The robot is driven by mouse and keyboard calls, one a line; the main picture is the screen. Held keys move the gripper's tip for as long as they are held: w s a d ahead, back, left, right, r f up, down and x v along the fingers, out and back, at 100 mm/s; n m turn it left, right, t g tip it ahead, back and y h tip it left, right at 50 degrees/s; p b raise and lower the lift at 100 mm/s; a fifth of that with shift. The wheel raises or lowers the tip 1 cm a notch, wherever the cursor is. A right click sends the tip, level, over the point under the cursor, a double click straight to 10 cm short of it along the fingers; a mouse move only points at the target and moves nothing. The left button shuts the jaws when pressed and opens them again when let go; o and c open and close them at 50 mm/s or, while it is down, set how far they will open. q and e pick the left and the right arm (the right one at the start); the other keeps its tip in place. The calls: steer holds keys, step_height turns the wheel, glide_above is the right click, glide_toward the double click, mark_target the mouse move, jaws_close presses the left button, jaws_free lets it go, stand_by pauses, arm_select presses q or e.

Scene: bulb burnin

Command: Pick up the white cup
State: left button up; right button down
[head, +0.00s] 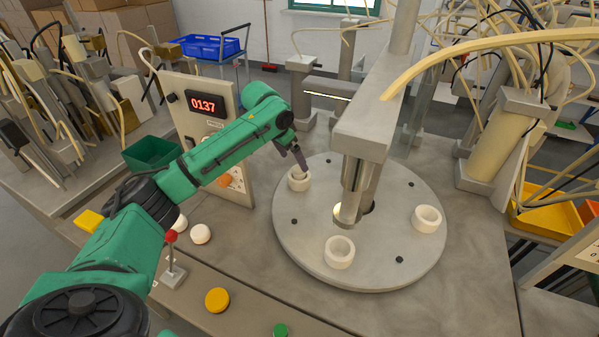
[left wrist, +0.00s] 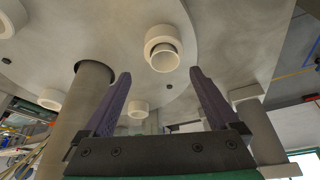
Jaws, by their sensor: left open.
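A white cup (head: 298,184) is on the far left part of the round grey turntable (head: 320,272). In the left wrist view a white cup (left wrist: 163,58) with a thicker white ring around its base shows just beyond my fingertips, between their lines. My left gripper (head: 303,168) reaches down over the far-left cup in the head view and hides part of it. In the left wrist view its two dark fingers (left wrist: 160,73) are spread apart with nothing held between them. I cannot tell whether a finger touches the cup. My right gripper is not in view.
Similar white ring-shaped pieces stand at the turntable's front (head: 339,254) and right (head: 427,219). A grey post with a metal cylinder (head: 357,185) hangs over the middle. A panel with a red display (head: 204,104) stands left, beside my arm. Two white balls (head: 200,234) lie in front.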

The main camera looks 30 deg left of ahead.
mark_target(298, 167)
arm_select(q)
steer(key=p+x, duration=0.1)
steer(key=x, duration=0.2)
steer(key=p+x, duration=0.1)
steer(key=x, duration=0.2)
steer(key=shift+w+a+r, duration=0.15)
steer(key=shift+w+a, duration=0.1)
steer(key=shift+w, duration=0.05)
steer(key=shift+f, duration=0.4)
steer(key=shift+w, duration=0.1)
jaws_close()
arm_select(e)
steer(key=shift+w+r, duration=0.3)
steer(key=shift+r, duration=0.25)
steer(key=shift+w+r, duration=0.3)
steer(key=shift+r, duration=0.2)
